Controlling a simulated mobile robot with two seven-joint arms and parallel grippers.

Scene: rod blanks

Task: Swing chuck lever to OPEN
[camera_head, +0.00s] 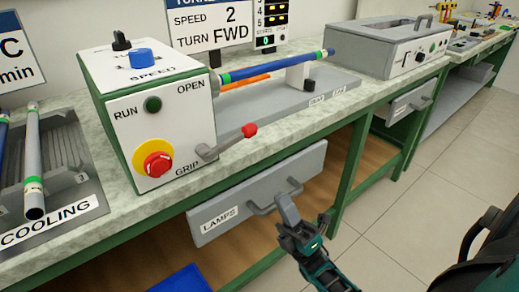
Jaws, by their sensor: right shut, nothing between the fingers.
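The chuck lever (228,141) is a grey arm with a red knob (249,130) on the lower right side of the white and green machine box (150,115). It points right and slightly up, with its pivot by the GRIP label (187,169); the OPEN label (191,86) is higher on the box. My right gripper (286,205) is shut and empty, below and right of the knob and apart from it, in front of the LAMPS drawer (235,205). A blue rod with green bands (270,68) sticks out of the chuck to the right. My left gripper is not in view.
The drawer's handle (268,208) juts out beside my right gripper. A cooling tray (85,205) with rods is at left. Open floor lies right.

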